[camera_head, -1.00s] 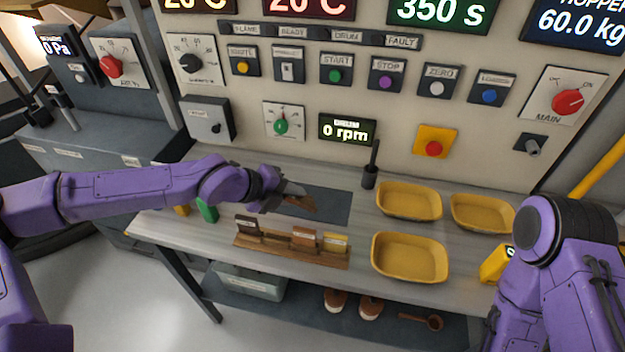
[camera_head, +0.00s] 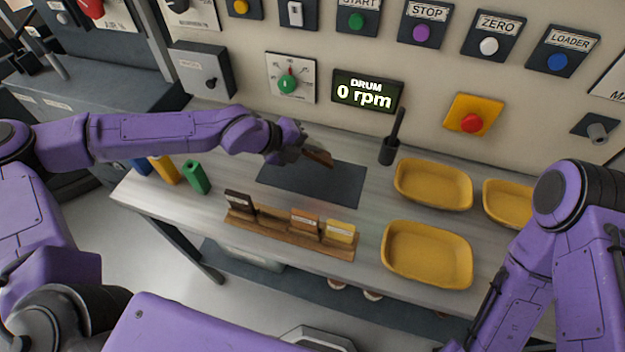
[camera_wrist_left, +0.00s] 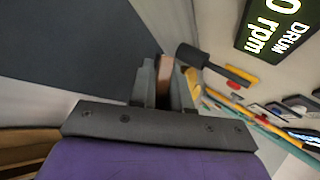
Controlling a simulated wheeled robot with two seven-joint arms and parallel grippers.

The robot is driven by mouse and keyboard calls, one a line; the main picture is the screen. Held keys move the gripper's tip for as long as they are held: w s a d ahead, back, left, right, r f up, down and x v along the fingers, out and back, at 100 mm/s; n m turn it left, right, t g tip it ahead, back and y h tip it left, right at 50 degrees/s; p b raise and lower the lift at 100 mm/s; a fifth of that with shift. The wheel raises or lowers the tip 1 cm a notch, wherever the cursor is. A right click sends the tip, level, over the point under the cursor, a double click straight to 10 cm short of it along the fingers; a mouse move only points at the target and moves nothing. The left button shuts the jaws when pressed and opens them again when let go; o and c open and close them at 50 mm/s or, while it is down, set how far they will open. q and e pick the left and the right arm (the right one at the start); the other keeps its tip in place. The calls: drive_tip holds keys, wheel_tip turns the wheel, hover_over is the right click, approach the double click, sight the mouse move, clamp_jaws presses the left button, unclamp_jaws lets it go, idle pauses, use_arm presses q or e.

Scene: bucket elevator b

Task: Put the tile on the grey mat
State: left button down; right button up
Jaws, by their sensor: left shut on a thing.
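The brown tile (camera_head: 318,157) is held in my left gripper (camera_head: 306,153), above the grey mat (camera_head: 313,187). In the left wrist view the tile (camera_wrist_left: 165,75) shows as a brown strip between the two dark fingers. The mat (camera_wrist_left: 75,40) fills the upper left of that view. The tile appears tilted and apart from the mat; its exact height is hard to tell. My right arm comes in at the right edge of the head view, but its gripper is outside the picture.
A wooden rack (camera_head: 285,231) with several tiles stands in front of the mat. Yellow trays (camera_head: 427,255) fill the right of the table.

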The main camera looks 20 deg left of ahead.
use_arm(q)
drive_tip(key=f, duration=0.1)
drive_tip(key=f+b, duration=0.1)
drive_tip(key=f, duration=0.1)
drive_tip(key=shift+w, duration=0.35)
drive_tip(key=shift+f+b, duration=0.3)
drive_tip(key=shift+b, duration=0.2)
drive_tip(key=shift+s, duration=0.25)
drive_tip(key=shift+s+r, duration=0.2)
drive_tip(key=shift+s, duration=0.05)
drive_tip(key=c, duration=1.2)
unclamp_jaws()
drive_tip(key=shift+w+f, duration=0.15)
drive_tip(key=shift+w, duration=0.05)
drive_tip(key=shift+c, duration=0.2)
use_arm(e)
wheel_tip(320, 180, down, 3)
drive_tip(key=shift+f, duration=0.1)
use_arm(q)
drive_tip(key=shift+s, duration=0.1)
